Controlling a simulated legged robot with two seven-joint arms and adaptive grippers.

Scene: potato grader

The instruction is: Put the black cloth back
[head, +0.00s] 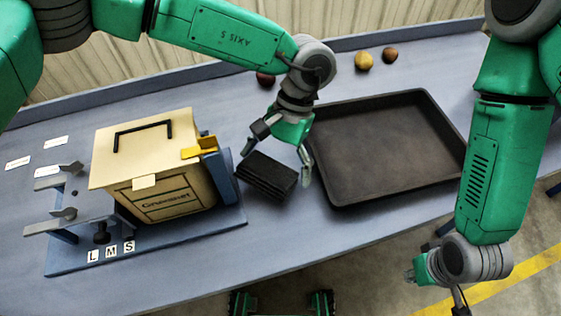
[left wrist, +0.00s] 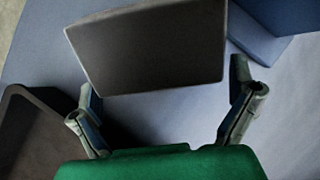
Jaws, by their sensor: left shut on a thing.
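The black cloth (head: 266,176) is a folded, layered dark block beside the yellow box, left of the black tray. In the left wrist view the cloth (left wrist: 150,48) shows as a dark flat rectangle beyond the fingers (left wrist: 165,105). I cannot tell whether it rests on the table or is slightly raised. My right gripper (head: 437,283) hangs over the front edge at the lower right, away from the cloth; its fingers are partly hidden.
A cream-yellow box (head: 150,165) with a black handle stands on a blue base (head: 215,228) at the left, close to the cloth. A black tray (head: 330,193) lies right of my left gripper. Several potatoes, one yellowish (head: 363,61), lie at the back. Small white labels lie far left.

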